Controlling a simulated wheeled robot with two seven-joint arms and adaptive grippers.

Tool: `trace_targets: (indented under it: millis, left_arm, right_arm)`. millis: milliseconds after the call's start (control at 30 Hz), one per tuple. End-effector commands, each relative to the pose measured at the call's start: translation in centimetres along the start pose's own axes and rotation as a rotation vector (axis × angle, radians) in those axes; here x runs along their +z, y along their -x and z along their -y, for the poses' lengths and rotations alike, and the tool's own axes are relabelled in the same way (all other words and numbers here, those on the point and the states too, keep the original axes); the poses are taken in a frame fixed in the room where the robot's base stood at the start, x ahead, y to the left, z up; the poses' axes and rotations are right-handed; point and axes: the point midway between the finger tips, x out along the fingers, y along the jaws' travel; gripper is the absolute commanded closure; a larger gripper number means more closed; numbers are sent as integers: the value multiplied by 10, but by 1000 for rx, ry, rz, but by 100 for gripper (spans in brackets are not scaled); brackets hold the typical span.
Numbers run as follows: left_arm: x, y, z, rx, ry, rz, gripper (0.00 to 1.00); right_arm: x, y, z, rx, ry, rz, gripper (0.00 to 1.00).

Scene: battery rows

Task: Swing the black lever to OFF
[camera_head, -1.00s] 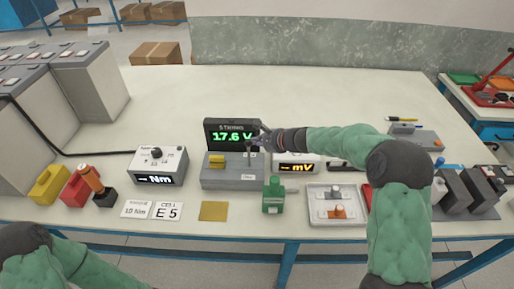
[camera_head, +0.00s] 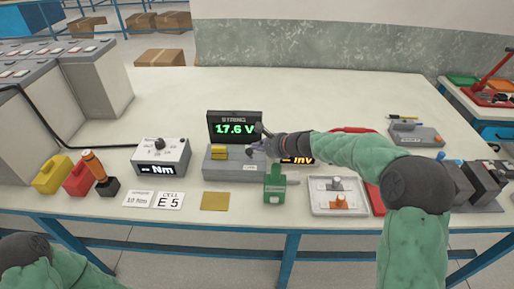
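A grey switch box (camera_head: 222,172) stands mid-table, with a yellow block (camera_head: 218,152) on its left part and a small pale label on its front. A display (camera_head: 234,127) behind it reads 17.6 V. My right gripper (camera_head: 254,149) is over the right part of the box, coming in from the right. It covers the place of the black lever, so I cannot make the lever out clearly or tell its position. Whether the fingers touch it is too small to see. My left arm shows only at the bottom left corner; its gripper is out of view.
A grey Nm meter (camera_head: 161,160) stands left of the box, and an mV meter (camera_head: 298,160) is partly behind my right arm. A green tool (camera_head: 274,184) stands in front of the box, beside a tray (camera_head: 338,208) with terminals. The back of the table is clear.

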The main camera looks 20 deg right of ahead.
Motion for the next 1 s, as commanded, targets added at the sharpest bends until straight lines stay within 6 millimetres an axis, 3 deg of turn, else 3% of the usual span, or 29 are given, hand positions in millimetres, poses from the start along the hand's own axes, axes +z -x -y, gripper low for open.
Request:
trace_targets:
  millis: [733, 867, 1000]
  left_arm:
    - [0, -4, 1, 0, 0, 0, 60]
    - [0, -4, 1, 0, 0, 0, 60]
    - [0, -4, 1, 0, 0, 0, 60]
  right_arm:
    - [3, -3, -12, 18, -1, 11, 100]
    - [3, 6, -11, 16, 0, 10, 100]
    - [2, 30, -7, 9, 2, 8, 100]
